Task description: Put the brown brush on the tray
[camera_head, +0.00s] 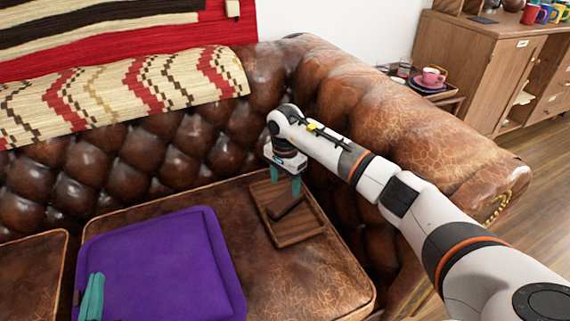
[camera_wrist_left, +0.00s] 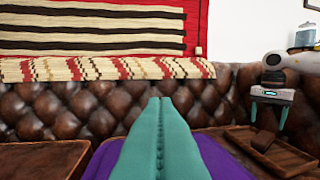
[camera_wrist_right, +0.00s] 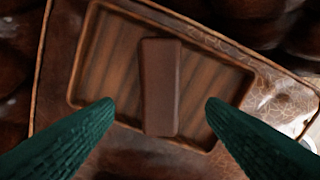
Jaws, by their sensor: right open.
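The brown brush (camera_wrist_right: 160,88) lies across the wooden tray (camera_wrist_right: 100,58), seen from above in the right wrist view. One end of it reaches over the tray's near rim. In the head view the brush (camera_head: 287,205) sits in the tray (camera_head: 299,238) on the sofa's right seat cushion. My right gripper (camera_wrist_right: 160,104) is open, with its teal fingers apart on either side of the brush, and they look clear of it. In the head view it (camera_head: 285,184) is above the tray. My left gripper (camera_head: 91,297) has its fingers together over the purple cushion, with nothing visible between them.
The purple cushion (camera_head: 160,260) lies left of the tray on the leather sofa. The sofa's armrest (camera_head: 420,130) rises to the right. A side table with a pink cup (camera_head: 432,76) stands behind the armrest. A patterned throw (camera_head: 130,90) covers the backrest.

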